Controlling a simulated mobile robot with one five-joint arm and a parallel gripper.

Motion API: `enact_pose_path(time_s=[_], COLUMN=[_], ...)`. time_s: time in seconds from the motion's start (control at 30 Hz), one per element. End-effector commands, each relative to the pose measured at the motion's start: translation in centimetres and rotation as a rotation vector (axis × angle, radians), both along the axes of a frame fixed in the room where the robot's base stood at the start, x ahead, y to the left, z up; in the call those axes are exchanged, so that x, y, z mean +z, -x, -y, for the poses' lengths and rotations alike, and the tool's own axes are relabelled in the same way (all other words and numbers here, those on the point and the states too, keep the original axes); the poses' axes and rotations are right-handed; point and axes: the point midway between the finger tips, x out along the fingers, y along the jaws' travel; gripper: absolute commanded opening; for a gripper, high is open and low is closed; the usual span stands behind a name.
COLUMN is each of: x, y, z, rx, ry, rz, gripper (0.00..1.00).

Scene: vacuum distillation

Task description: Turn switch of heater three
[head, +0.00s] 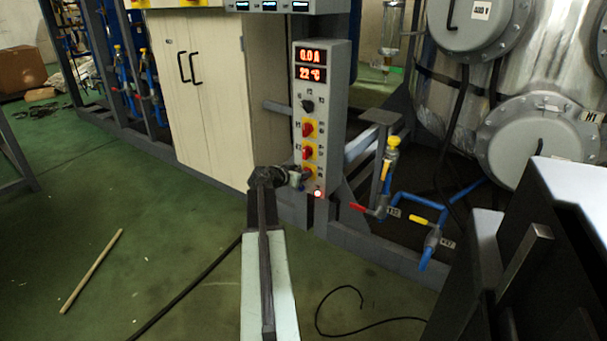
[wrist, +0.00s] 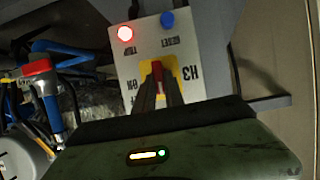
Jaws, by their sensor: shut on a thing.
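The control panel (head: 338,120) is a tall grey box with a black knob and red switches on yellow plates. In the wrist view, the heater three switch (wrist: 158,72) is a red handle on a yellow plate beside the label "H3". My gripper (wrist: 158,85) has its two dark fingers shut on either side of this red handle. In the head view, my gripper (head: 300,178) reaches the lowest yellow plate from the left and hides most of that switch. The upper two red switches (head: 308,129) (head: 307,152) are clear of my gripper.
Displays (head: 311,64) read 0.0 A and 22 °C. A red lamp (wrist: 125,33) marked TRIP glows beside a blue RESET button (wrist: 167,20). Pipes with red and yellow valve handles (head: 385,210) stand right of the panel. A beige cabinet (head: 210,100) stands left.

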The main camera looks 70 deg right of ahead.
Motion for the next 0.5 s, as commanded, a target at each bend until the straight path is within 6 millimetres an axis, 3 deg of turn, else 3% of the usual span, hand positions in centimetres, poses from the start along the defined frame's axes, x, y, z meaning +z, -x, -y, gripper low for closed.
enact_pose_path(time_s=[0.2, 0.23, 0.3, 0.5], x=[0.1, 0.09, 0.1, 0.09], y=[0.25, 0.26, 0.28, 0.52], z=[0.32, 0.33, 0.34, 0.35], rx=[0.001, 0.001, 0.001, -0.005], ry=[0.003, 0.004, 0.004, 0.003], rz=[-0.008, -0.009, -0.008, -0.007], gripper=[0.0, 0.22, 0.35, 0.35])
